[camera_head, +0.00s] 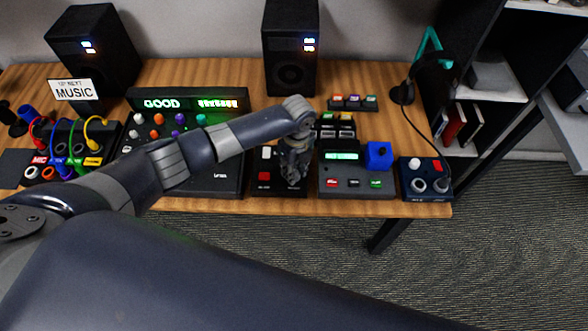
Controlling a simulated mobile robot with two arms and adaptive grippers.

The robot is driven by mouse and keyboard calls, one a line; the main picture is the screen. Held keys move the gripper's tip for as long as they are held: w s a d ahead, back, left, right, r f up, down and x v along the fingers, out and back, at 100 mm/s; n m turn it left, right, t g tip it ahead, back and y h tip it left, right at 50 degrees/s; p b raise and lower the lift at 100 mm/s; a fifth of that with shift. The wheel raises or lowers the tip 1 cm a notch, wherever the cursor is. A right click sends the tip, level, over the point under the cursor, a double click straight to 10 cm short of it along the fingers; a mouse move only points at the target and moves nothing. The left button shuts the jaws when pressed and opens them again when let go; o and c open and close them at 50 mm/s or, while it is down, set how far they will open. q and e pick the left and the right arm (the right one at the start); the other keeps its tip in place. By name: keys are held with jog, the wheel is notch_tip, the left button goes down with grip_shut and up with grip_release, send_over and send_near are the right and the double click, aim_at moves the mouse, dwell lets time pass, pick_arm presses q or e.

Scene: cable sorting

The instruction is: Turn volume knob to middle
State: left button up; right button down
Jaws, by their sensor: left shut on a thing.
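My left gripper (293,172) points down over a small black box (264,188) near the front edge of the desk. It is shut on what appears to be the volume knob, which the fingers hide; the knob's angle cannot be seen. The box shows a white part and a red button on its left side. My right gripper is not in view.
The mixer (215,180) with coloured knobs and a "GOOD" display stands left, under my left arm. A grey device (357,182) with a blue block (378,155) is close on the right, then a dark box (425,180). Speakers (290,50) stand behind.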

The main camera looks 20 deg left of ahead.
aim_at(296, 171)
pick_arm(q)
jog(key=shift+d+m, duration=0.1)
jog(key=shift+m, duration=0.4)
jog(key=o, duration=1)
jog(key=shift+o, duration=0.2)
jog(key=shift+r, duration=0.1)
notch_tip(296, 171, up, 12)
jog(key=shift+w+d, duration=0.15)
jog(key=shift+w, duration=0.1)
